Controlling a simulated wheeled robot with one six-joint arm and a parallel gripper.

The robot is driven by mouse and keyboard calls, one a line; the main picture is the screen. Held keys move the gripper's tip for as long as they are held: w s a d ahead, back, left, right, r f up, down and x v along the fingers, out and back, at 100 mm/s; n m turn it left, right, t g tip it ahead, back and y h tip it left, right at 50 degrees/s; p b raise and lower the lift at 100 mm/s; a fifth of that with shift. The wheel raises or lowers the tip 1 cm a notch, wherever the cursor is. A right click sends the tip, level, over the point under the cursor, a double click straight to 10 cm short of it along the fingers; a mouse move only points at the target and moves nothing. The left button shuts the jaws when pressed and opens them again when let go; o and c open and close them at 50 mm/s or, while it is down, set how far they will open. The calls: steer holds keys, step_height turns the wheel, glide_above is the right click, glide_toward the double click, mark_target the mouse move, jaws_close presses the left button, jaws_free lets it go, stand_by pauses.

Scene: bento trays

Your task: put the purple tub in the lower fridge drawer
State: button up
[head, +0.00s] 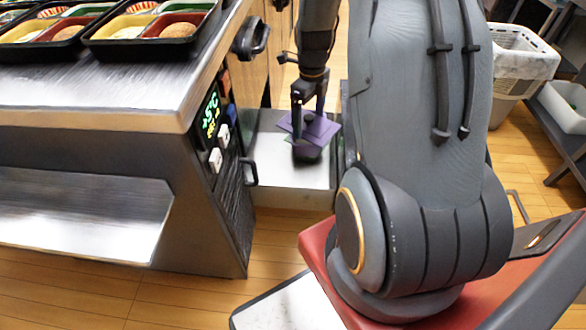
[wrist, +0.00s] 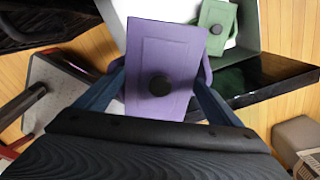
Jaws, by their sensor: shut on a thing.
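The purple tub (wrist: 163,55) has a flat purple lid with a round black knob and fills the middle of the wrist view. My gripper (wrist: 160,88) is shut on it, one finger at each side. In the head view the purple tub (head: 318,127) hangs from my gripper (head: 309,108) over the open fridge drawer (head: 290,187), a pale bin pulled out of the counter. A green-lidded tub (wrist: 216,25) is inside the drawer, as the wrist view shows. The purple tub partly hides it in the head view. I cannot tell how high above the drawer floor the purple tub is.
Black bento trays (head: 150,30) with food stand on the steel counter (head: 130,90). A door handle (head: 250,38) sticks out above the drawer. My arm covers the drawer's right side in the head view. A white waste bin (head: 520,60) stands at the back right.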

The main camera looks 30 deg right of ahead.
step_height(320, 180, down, 26)
steer(key=b, duration=0.5)
steer(key=shift+r+b, duration=0.15)
steer(key=shift+b, duration=0.15)
steer(key=o, duration=1.6)
step_height(320, 180, up, 12)
steer(key=p, duration=0.3)
